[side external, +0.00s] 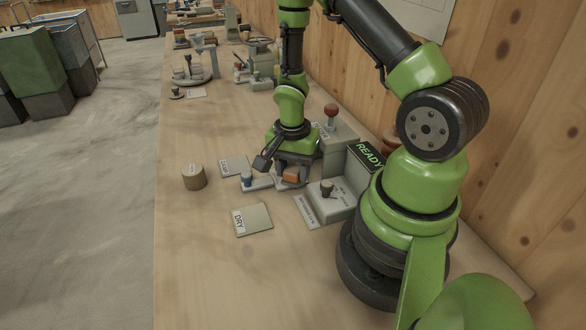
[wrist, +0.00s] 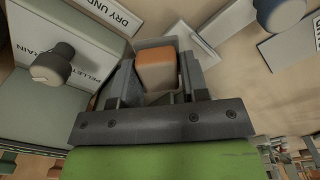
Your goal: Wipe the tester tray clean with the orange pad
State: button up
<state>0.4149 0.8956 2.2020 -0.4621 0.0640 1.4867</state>
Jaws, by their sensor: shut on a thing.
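The orange pad (side external: 291,175) is between the fingers of my gripper (side external: 284,172), low over the work area in the side view. In the wrist view the pad (wrist: 156,69) shows as an orange block held between the two dark fingers of my gripper (wrist: 156,78). A pale grey tray, which looks like the tester tray, has its rim (wrist: 153,43) showing around the pad in the wrist view. The fingers and pad hide most of its floor. I cannot tell whether the pad touches it or whether any residue lies in it.
A grey control box with a dark knob (side external: 327,187) and a READY display (side external: 370,154) stand close on the right. A red-knobbed unit (side external: 331,110) stands behind. A blue-topped piece (side external: 246,176), a brown cylinder (side external: 194,177) and a DRY plate (side external: 253,220) lie left. The front-left bench is clear.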

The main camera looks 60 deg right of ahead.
jog(key=shift+r, duration=2.8)
jog(key=shift+r, duration=1.5)
jog(key=w+a+n, duration=0.4)
jog(key=w+a, duration=0.3)
jog(key=a, duration=0.1)
jog(key=n, duration=0.4)
send_over(205, 226)
notch_tip(205, 226, down, 6)
jog(key=shift+a+f, duration=0.1)
jog(key=shift+f, duration=2.25)
